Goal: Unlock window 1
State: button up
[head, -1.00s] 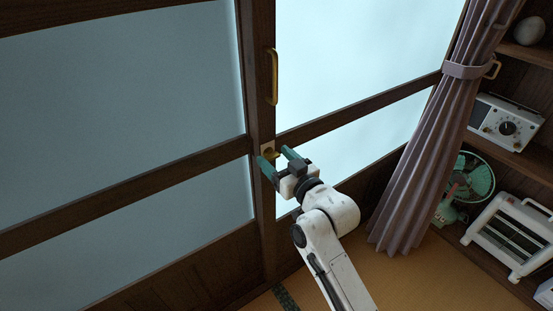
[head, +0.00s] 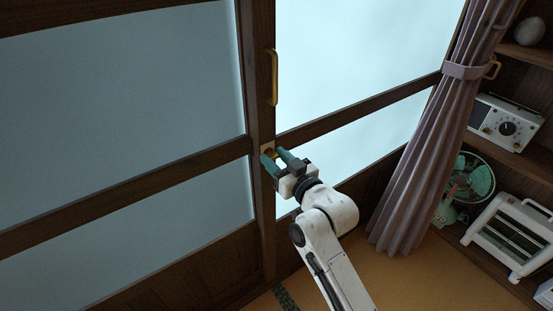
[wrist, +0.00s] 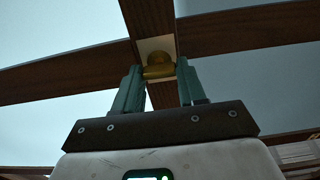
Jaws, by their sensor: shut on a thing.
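The window is a dark wooden frame (head: 258,95) with frosted panes, and a tall brass handle (head: 273,77) is on its upright. Below the handle, a small brass lock knob (head: 269,153) sits on a pale plate on the same upright. My gripper (head: 274,157) has its green fingers around the knob, one on each side. In the wrist view, my gripper (wrist: 158,80) is shut on the brass knob (wrist: 159,66), which lies between the fingertips. The fingers hide part of the knob in the head view.
A mauve curtain (head: 425,150) tied back hangs to the right. Beyond it are shelves with a radio (head: 504,123), a green fan (head: 468,180) and a white heater (head: 513,235). The tatami floor (head: 420,275) is open below the curtain.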

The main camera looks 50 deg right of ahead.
jog(key=shift+m+p, duration=0.3)
jog(key=m+p, duration=0.2)
jog(key=shift+r+m, duration=0.15)
jog(key=shift+m, duration=0.25)
jog(key=m+p, duration=0.4)
jog(key=m, duration=0.1)
jog(key=shift+d, duration=0.15)
jog(key=m+p, duration=0.2)
jog(key=m, duration=0.3)
jog(key=shift+p, duration=0.35)
jog(key=shift+f+m+p, duration=0.2)
jog(key=shift+m+p, duration=0.25)
jog(key=shift+m, duration=0.65)
jog(key=shift+f+m+p, duration=0.15)
jog(key=shift+m+p, duration=0.3)
jog(key=shift+m, duration=0.65)
jog(key=shift+d, duration=0.1)
jog(key=o, duration=1.1)
jog(key=shift+c, duration=0.2)
